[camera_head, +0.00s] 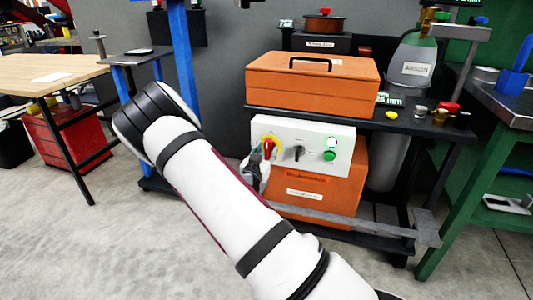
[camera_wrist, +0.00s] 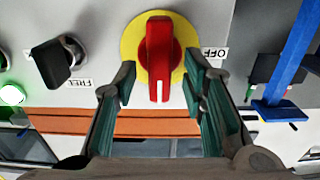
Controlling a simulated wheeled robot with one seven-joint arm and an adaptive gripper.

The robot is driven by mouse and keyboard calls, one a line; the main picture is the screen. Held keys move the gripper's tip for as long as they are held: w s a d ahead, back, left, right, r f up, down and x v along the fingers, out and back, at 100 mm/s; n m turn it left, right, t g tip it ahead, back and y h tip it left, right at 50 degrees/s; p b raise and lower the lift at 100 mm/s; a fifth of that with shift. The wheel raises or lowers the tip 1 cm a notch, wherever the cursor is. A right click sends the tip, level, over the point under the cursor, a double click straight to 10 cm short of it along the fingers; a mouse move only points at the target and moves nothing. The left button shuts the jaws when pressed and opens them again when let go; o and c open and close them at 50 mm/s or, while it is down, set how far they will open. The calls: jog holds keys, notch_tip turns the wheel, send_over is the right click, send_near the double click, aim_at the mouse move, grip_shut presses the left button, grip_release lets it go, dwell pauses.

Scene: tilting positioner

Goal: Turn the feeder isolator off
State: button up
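The feeder isolator is a red rotary handle (camera_wrist: 159,52) on a yellow disc (camera_wrist: 128,40), set in a pale panel (camera_head: 310,132). In the wrist view its handle stands upright with a white mark at the lower end. An OFF label (camera_wrist: 215,53), shown upside down, is right of the disc. The red handle also shows in the head view (camera_head: 267,148), partly behind my gripper (camera_head: 255,166). My gripper (camera_wrist: 159,84) is open, with one finger on each side of the handle's lower part. Gaps show between fingers and handle; contact is not visible.
A black selector knob (camera_wrist: 66,62) with a FREE label is left in the wrist view. A green button (camera_head: 330,155) is on the panel. An orange toolbox (camera_head: 300,85) stands above, an orange cabinet (camera_head: 318,197) below. A grey bar (camera_head: 350,220) crosses low in front.

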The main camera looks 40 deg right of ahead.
jog(key=shift+w+d, duration=0.25)
jog(key=shift+d, duration=0.15)
grip_shut()
